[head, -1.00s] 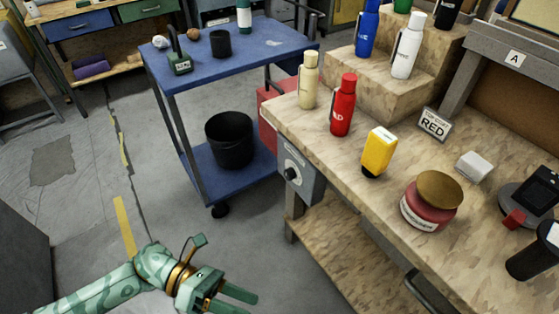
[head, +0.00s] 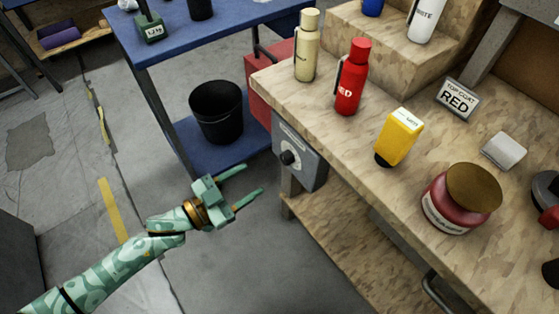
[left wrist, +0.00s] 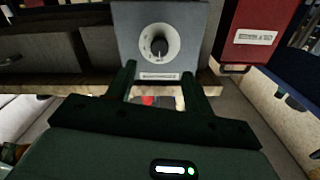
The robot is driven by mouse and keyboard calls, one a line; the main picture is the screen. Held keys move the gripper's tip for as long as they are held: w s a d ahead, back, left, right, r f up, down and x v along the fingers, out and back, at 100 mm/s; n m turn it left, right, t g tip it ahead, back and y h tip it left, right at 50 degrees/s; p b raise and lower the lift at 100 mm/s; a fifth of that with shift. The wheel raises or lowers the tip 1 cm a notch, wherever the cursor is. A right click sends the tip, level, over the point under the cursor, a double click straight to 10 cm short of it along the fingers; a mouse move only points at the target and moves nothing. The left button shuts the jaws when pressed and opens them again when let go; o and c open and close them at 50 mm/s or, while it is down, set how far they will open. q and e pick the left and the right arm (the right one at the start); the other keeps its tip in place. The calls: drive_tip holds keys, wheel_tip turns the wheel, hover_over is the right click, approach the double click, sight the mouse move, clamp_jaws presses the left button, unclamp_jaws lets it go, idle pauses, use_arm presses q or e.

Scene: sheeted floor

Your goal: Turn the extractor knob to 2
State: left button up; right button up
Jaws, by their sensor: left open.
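The extractor knob (head: 288,158) is a small black knob on a grey control box (head: 308,167) fixed to the workbench's side, below the top. In the left wrist view the black knob (left wrist: 159,47) sits on a pale round dial (left wrist: 146,44), with a label plate (left wrist: 160,76) under it; the dial's numbers are too small to read. My left gripper (head: 254,183) is open and empty, its two fingers pointing toward the box, a short way left of and below the knob. In the left wrist view the fingertips (left wrist: 160,75) show below the dial, apart from the knob. My right gripper is not in view.
The workbench (head: 350,143) carries a cream bottle (head: 306,50), a red bottle (head: 351,80), a yellow bottle (head: 400,138) and a red jar (head: 458,200). A blue cart (head: 180,165) with a black bin (head: 217,112) stands behind.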

sight(283, 161)
use_arm(q)
drive_tip(key=b+x, duration=0.2)
drive_tip(key=x, duration=0.7)
drive_tip(key=shift+f, duration=0.15)
drive_tip(key=shift+w+d, duration=0.15)
drive_tip(key=shift+d, duration=0.1)
drive_tip(key=shift+w+d, duration=0.1)
drive_tip(key=shift+d, duration=0.05)
drive_tip(key=c, duration=1)
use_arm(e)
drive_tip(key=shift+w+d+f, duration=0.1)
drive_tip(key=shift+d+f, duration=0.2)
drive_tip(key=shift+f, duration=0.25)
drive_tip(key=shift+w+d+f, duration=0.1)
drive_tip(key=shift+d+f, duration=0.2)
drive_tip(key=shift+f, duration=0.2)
